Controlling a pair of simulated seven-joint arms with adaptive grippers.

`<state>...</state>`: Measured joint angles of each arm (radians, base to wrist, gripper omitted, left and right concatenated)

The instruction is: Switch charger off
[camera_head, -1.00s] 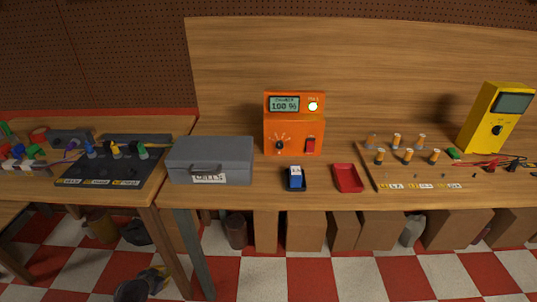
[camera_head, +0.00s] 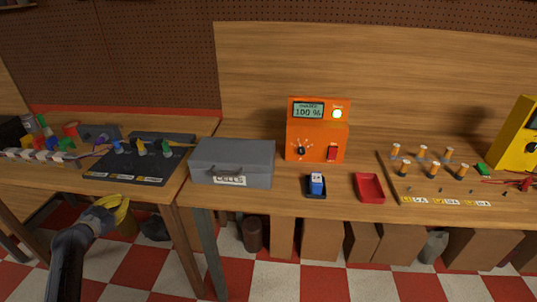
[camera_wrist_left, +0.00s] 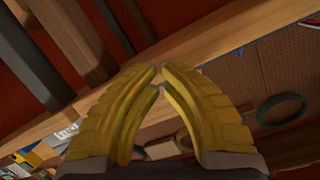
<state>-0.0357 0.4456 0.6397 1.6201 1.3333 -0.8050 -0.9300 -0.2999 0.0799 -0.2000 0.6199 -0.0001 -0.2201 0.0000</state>
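The orange charger (camera_head: 316,133) stands upright on the bench against the wooden back panel. Its display (camera_head: 308,110) reads 100 %, and a round light (camera_head: 337,114) beside it glows pale yellow. A red switch (camera_head: 332,152) is at its lower right and a black knob (camera_head: 300,150) at its lower left. I cannot tell the switch position. My left gripper (camera_head: 120,207), with yellow fingers, is low at the left, in front of the bench and far from the charger. In the left wrist view its fingertips (camera_wrist_left: 159,69) meet, with nothing between them. My right gripper is not in view.
A grey case (camera_head: 232,162) labelled CELLS stands left of the charger. A blue cell (camera_head: 316,184) in a black holder and a red tray (camera_head: 369,188) lie in front. A board (camera_head: 430,192) with several upright cells is at the right. A black mat (camera_head: 135,165) lies left.

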